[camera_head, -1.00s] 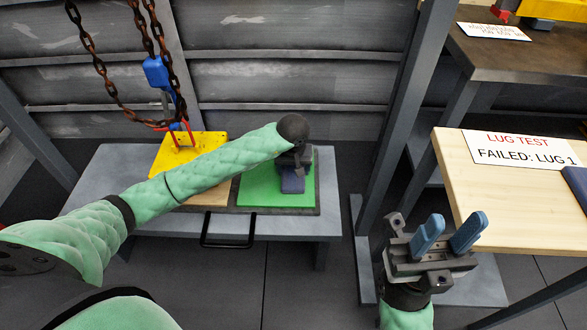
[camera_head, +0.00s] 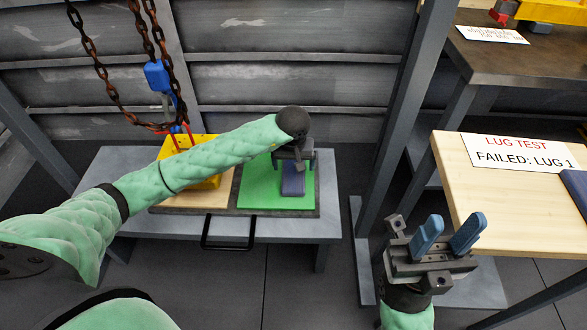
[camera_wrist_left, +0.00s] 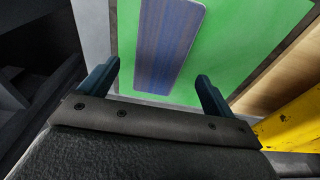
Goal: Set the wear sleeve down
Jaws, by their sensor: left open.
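The wear sleeve is the blue, striped, slab-like piece (camera_head: 293,180) lying on the green square (camera_head: 252,187) of the low bench's board. It also shows in the left wrist view (camera_wrist_left: 168,45), flat on the green surface. My left gripper (camera_head: 295,153) is above the sleeve's far end in the head view, its fingertips hard to make out there. In the left wrist view my left gripper (camera_wrist_left: 157,80) has its two fingers apart, with the sleeve between and beyond them, not visibly touching. My right gripper (camera_head: 448,234) is open and empty at lower right.
A wooden table (camera_head: 462,165) with a sign stands at right.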

